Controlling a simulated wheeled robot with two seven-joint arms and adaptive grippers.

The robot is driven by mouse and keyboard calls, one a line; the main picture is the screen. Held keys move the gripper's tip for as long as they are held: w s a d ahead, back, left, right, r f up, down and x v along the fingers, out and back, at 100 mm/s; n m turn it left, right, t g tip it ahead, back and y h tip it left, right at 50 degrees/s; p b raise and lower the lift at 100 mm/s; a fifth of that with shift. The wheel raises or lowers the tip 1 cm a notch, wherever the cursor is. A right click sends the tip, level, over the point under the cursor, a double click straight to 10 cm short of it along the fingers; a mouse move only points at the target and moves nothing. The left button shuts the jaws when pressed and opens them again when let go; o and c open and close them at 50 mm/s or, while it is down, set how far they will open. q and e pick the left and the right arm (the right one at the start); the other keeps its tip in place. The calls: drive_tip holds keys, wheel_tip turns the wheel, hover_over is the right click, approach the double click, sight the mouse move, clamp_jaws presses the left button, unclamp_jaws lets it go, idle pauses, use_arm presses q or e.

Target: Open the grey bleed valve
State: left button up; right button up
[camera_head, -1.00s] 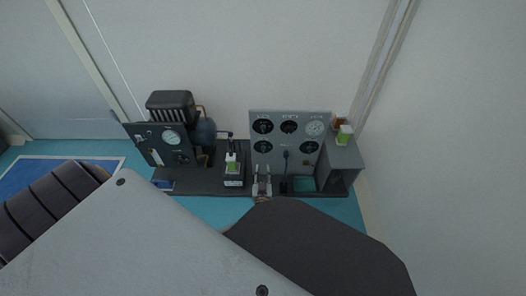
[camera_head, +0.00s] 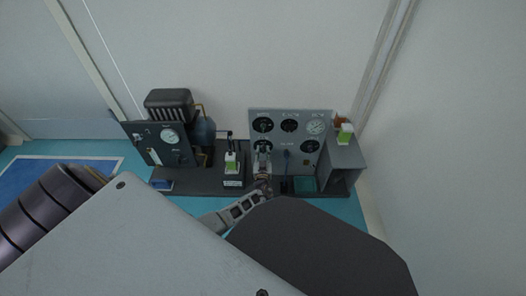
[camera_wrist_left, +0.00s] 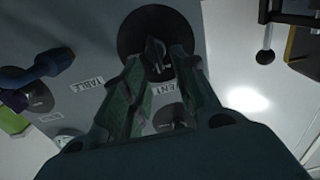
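A grey upright panel (camera_head: 290,116) with several black dials and a white gauge stands at the back. My left gripper (camera_head: 263,152) is in front of its lower-left dial, partly covering it. In the left wrist view, the open fingers (camera_wrist_left: 157,66) straddle a small dark grey knob (camera_wrist_left: 154,50) on a black round disc (camera_wrist_left: 128,35); contact is unclear. This knob may be the bleed valve, but its name is not readable. A label (camera_wrist_left: 188,105), partly hidden by a finger, reads "ENT". My right gripper is not in view.
A dark pump unit (camera_head: 168,104) stands left of the panel, and a grey box (camera_head: 343,160) stands right. A small green-labelled item (camera_head: 231,165) stands close left of the gripper.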

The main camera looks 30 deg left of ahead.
use_arm(q)
drive_tip(key=shift+x, duration=1.15)
clamp_jaws()
